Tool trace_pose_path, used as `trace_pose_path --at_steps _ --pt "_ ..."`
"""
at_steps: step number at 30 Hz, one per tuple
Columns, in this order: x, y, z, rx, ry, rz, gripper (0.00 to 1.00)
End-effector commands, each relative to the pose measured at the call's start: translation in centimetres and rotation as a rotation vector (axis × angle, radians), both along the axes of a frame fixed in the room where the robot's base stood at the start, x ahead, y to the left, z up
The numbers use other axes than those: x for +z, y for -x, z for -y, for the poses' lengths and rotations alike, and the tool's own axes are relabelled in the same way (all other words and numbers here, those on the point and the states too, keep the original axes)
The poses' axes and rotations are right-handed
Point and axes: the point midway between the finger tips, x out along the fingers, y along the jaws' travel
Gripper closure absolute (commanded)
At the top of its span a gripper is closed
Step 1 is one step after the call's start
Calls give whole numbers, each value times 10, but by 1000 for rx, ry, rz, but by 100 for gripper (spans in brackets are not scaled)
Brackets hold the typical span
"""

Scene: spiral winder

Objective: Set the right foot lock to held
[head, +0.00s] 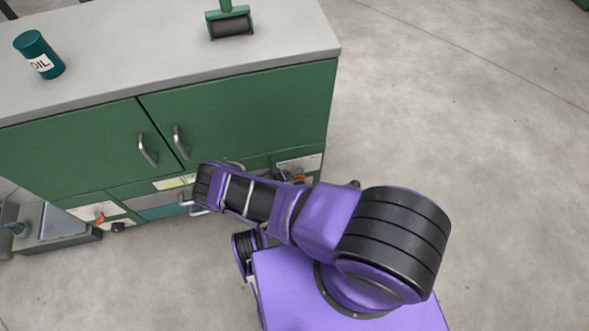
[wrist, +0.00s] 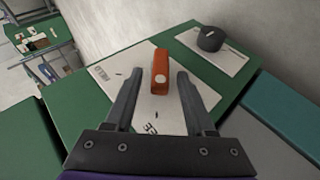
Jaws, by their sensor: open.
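In the head view, an orange lever (head: 298,178) shows by a white plate at the lower right of the green cabinet; my arm partly covers this area. Another orange lever (head: 100,219) sits at the lower left. In the wrist view, an orange lever (wrist: 160,68) stands on a white plate (wrist: 146,106) with small dark marks and printing. My gripper (wrist: 158,76) is open, one finger on each side of that lever, with gaps visible. Its fingers are hidden in the head view. I cannot tell for certain which foot lock the wrist view shows.
A black knob (wrist: 210,38) sits on another white plate, right of the lever. The cabinet (head: 240,110) has two doors with metal handles. An oil can (head: 40,54) and a green roller tool (head: 230,20) stand on top. The floor at right is clear.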

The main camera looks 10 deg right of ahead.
Motion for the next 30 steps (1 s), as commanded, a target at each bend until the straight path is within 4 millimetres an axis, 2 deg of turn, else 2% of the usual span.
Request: trace_pose_path --at_steps 10,19,30 --pt "-2 1 1 1 0 0 45" --pt "-2 1 1 1 0 -1 99" --pt "-1 1 2 1 -10 0 100"
